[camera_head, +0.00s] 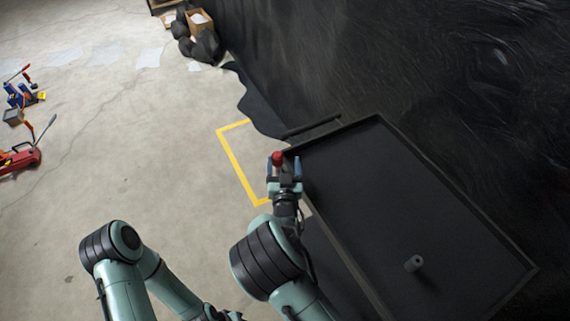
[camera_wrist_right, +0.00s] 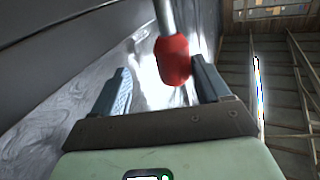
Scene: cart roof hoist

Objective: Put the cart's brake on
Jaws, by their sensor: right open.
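The cart (camera_head: 345,270) is a dark, flat-bedded tray with a raised rim, at the right of the head view. A brake lever with a red knob (camera_head: 278,158) stands at the cart's far left corner. My right gripper (camera_head: 284,170) is open at the knob. In the right wrist view the red knob (camera_wrist_right: 172,61) on its grey rod shows between the two open fingers, nearer the right one; I cannot tell whether it touches. My left arm shows at the lower left of the head view, but its gripper is not in view.
A yellow line (camera_head: 237,165) marks the floor beside the cart. A dark wall or sheet (camera_head: 400,60) rises behind it. Red and blue jacks (camera_head: 22,158) stand far left. Black bags (camera_head: 205,47) lie at the back. The floor between is mostly clear.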

